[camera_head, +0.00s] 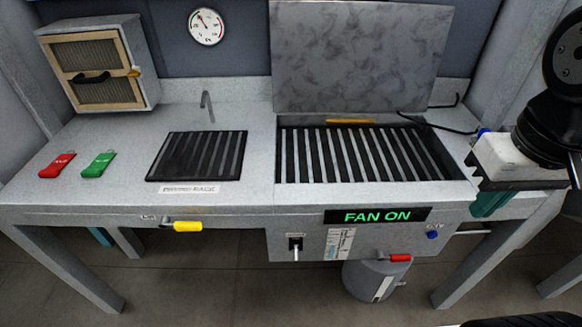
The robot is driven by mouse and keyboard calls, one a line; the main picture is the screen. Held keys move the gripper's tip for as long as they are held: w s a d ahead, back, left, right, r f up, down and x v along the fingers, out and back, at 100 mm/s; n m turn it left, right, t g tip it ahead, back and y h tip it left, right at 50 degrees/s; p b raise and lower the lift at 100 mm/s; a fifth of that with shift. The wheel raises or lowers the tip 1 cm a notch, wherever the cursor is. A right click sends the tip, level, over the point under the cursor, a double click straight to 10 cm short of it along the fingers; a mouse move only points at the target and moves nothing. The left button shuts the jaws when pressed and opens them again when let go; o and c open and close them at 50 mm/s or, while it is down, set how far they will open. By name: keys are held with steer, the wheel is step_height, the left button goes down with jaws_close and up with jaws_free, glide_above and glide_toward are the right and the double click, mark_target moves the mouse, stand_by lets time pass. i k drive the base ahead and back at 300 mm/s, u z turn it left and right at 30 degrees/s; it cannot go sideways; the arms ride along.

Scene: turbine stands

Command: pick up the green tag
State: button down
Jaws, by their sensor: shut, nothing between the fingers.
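The green tag (98,165) lies flat on the left part of the grey bench top, just right of a similar red tag (57,165). Both have pale lettering too small to read. My gripper (489,205) is at the far right of the view, by the bench's front right edge. Its white body and teal fingers show, and its fingers are shut with nothing held. It is far from the green tag, across the whole bench.
A dark slatted grate (197,156) lies right of the tags. A slatted basin (365,153) with a raised lid (360,58) is in the middle right. A box with a filter door (98,65) stands behind the tags. A yellow handle (187,226) projects from the front.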

mark_target(95, 170)
steer(key=u, duration=1.5)
steer(key=k, duration=0.5)
steer(key=u, duration=0.75)
steer(key=i, duration=1.1)
steer(key=z, duration=0.45)
steer(key=i, duration=0.85)
steer(key=z, duration=0.65)
